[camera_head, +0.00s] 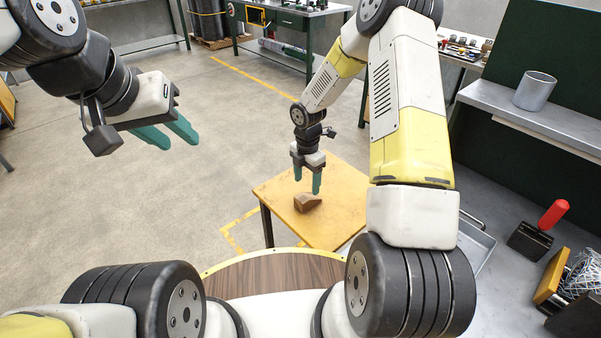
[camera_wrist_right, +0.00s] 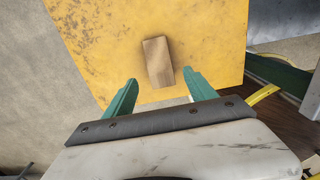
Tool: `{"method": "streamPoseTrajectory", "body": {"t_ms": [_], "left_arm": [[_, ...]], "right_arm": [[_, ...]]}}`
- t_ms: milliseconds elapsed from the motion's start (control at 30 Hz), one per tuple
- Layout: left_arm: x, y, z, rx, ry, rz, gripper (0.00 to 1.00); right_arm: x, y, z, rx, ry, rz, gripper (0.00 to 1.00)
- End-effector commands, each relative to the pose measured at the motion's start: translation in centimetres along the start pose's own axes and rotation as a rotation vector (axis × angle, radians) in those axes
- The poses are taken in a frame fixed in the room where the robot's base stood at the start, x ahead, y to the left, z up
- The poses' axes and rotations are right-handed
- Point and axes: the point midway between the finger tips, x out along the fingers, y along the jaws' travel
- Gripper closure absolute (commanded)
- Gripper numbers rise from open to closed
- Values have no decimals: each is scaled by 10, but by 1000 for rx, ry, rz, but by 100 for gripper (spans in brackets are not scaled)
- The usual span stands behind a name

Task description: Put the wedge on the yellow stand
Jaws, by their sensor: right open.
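A brown wooden wedge (camera_head: 307,203) lies on the top of the yellow stand (camera_head: 338,222), near its middle-left part. In the right wrist view the wedge (camera_wrist_right: 158,62) lies on the yellow surface (camera_wrist_right: 100,40), beyond my fingertips. My right gripper (camera_head: 307,184) points down just above the wedge, open and empty. Its green fingers (camera_wrist_right: 160,88) are apart in the wrist view, with the wedge ahead of the gap and no finger touching it. My left gripper (camera_head: 170,132) hangs over the floor at the left, its two green fingers apart and nothing between them.
A grey bench (camera_head: 487,200) at the right holds a red-handled tool (camera_head: 553,214) and a metal cup (camera_head: 535,91) on its shelf. A green table (camera_head: 290,20) stands at the back. The floor left of the stand is clear.

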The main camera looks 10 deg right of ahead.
Motion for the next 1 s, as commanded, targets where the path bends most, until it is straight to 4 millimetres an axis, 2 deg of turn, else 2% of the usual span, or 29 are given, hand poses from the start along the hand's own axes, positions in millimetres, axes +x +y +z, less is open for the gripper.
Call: {"method": "streamPoseTrajectory", "body": {"t_ms": [100,367,467,567,733,1000], "left_arm": [[0,0,0,0,0,0,64],[0,0,0,0,0,0,64],[0,0,0,0,0,0,64],[0,0,0,0,0,0,64],[0,0,0,0,0,0,64],[0,0,0,0,0,0,64]], "right_arm": [[-25,0,1,0,-2,4,35],[-53,0,1,9,-4,3,35],[-71,-4,2,68,-18,14,35],[-104,-13,4,192,-43,37,35],[-174,-40,0,499,-75,109,35],[-264,-95,-23,1003,-40,254,35]]}}
